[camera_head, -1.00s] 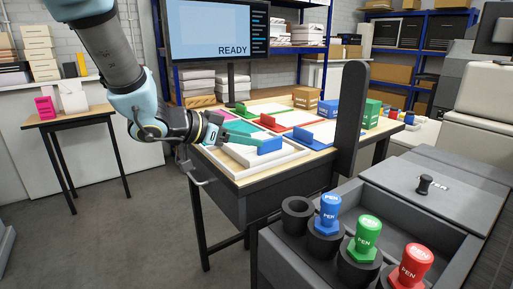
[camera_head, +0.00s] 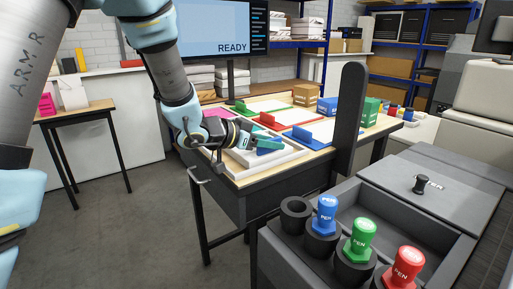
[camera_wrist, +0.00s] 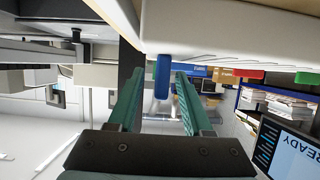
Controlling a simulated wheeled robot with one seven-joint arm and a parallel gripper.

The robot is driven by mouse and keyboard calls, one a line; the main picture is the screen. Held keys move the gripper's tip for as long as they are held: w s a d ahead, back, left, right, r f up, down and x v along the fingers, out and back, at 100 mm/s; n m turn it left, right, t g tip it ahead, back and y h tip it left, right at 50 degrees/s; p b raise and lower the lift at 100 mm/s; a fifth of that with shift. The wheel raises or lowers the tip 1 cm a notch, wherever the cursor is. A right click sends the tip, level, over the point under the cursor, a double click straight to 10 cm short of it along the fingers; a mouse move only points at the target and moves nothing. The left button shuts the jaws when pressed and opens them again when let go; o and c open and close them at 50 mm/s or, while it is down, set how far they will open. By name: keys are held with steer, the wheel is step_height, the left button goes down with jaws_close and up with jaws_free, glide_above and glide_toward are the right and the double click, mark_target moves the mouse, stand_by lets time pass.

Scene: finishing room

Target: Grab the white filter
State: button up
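A white framed panel (camera_head: 238,166) with a blue upright handle (camera_head: 266,151) lies on the near left part of the work table. I take it for the white filter, but no label confirms this. My gripper (camera_head: 268,143) is at the handle, its teal fingers partly hiding it. In the wrist view, my gripper (camera_wrist: 158,78) is open, with the blue handle (camera_wrist: 162,70) between the fingertips and a gap showing on each side. The white panel (camera_wrist: 235,38) fills the top of that view.
Green, red and blue framed panels lie behind on the table (camera_head: 243,179). A dark upright post (camera_head: 348,120) stands at the table's right. A grey bin (camera_head: 400,215) and blue, green and red pen stamps (camera_head: 362,238) are in front right.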

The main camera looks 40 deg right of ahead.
jaws_close()
stand_by(1.3)
